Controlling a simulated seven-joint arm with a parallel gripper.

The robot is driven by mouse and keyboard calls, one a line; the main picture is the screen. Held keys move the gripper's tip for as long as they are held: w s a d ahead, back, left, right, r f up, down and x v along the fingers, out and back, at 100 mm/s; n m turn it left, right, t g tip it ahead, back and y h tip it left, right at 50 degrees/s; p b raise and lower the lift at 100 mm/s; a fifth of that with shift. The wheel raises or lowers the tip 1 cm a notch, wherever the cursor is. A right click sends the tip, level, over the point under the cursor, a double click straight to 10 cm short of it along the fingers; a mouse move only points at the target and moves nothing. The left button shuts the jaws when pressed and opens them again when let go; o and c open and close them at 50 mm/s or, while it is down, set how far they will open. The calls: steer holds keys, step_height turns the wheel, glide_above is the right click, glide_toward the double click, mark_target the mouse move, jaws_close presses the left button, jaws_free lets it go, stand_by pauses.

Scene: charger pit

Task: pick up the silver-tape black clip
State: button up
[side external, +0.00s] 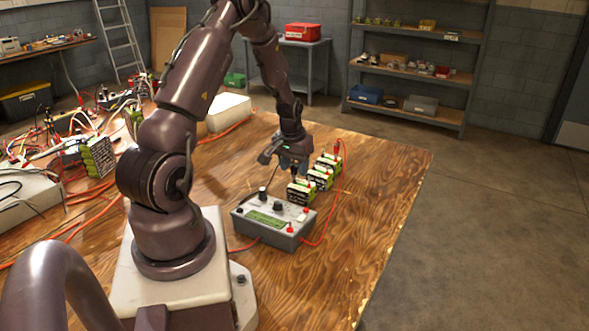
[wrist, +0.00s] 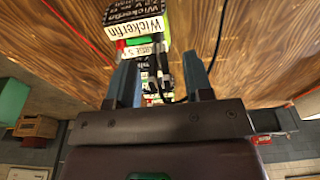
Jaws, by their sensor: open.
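In the wrist view, a black clip (wrist: 165,82) with a pale, silvery patch shows between the fingers, beside a labelled battery pack (wrist: 140,32). Its lower part is hidden by the pack and the gripper body. My gripper (wrist: 160,62) is open, its two blue-grey fingers standing apart on either side of the clip, and no contact is visible. In the side view my gripper (side external: 293,164) points down just above the row of green and black battery packs (side external: 300,192). The clip is too small to make out surely there.
A grey control box (side external: 273,219) with knobs stands in front of the packs. A red clip and cable (side external: 338,150) are at the far pack. Tangled wires and more packs (side external: 98,157) lie at left. The wooden table (side external: 385,185) is clear at right.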

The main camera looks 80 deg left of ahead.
steer(key=shift+w+f, duration=0.1)
steer(key=shift+f, duration=0.8)
steer(key=c, duration=0.8)
steer(key=shift+r, duration=0.1)
steer(key=shift+r, duration=0.5)
step_height(320, 180, up, 3)
steer(key=shift+f, duration=0.2)
steer(key=s+d+r, duration=0.6)
steer(key=d, duration=0.1)
steer(key=s+d+r, duration=0.3)
steer(key=shift+s+d+r, duration=0.1)
steer(key=shift+d+r, duration=0.05)
steer(key=shift+d, duration=0.1)
